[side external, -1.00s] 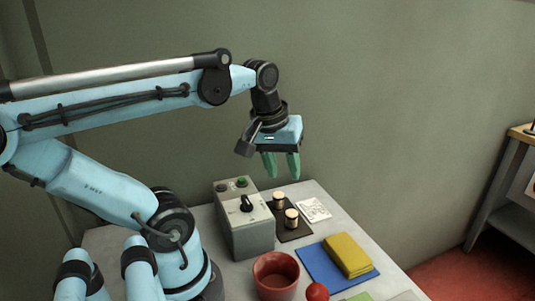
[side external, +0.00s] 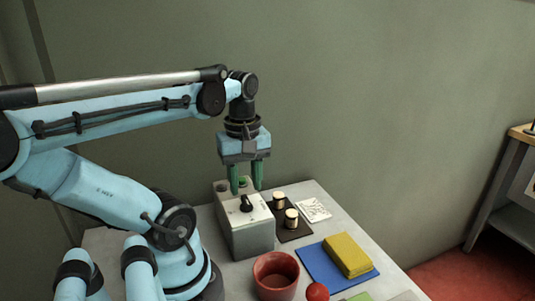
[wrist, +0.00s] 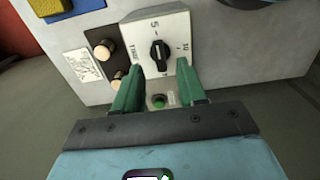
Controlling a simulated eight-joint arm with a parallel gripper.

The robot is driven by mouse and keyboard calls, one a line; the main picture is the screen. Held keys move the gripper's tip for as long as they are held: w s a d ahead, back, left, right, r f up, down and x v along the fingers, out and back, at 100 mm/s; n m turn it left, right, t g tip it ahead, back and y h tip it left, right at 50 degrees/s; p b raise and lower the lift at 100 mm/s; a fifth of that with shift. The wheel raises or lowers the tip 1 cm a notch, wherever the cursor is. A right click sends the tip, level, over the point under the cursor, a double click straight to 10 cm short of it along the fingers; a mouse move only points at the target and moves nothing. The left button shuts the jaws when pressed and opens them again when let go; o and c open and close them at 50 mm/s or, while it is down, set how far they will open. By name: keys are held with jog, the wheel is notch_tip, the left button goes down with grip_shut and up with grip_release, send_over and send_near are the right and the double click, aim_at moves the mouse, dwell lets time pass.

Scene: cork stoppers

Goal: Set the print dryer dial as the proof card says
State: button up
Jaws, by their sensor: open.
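The print dryer is a grey box (side external: 245,238) with a pale dial plate on top; in the wrist view this plate (wrist: 137,32) carries a "5" and a "10". Its black dial knob (side external: 246,204) also shows in the wrist view (wrist: 159,53); I cannot tell its exact setting. My gripper (side external: 246,190) is open, green fingers pointing down above the dryer. In the wrist view its fingertips (wrist: 159,66) flank the knob, apart from it.
A green button (wrist: 159,101) sits on the dryer near the knob. Two cork stoppers (side external: 279,200) (side external: 291,218) stand on a dark mat beside it. A red pot (side external: 276,276), blue mat (side external: 318,275), yellow block (side external: 347,255) and red ball (side external: 317,292) stand nearer the front.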

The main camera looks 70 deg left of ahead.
aim_at(246, 199)
jog(key=shift+f, duration=1.8)
jog(key=shift+c, duration=0.4)
grip_shut()
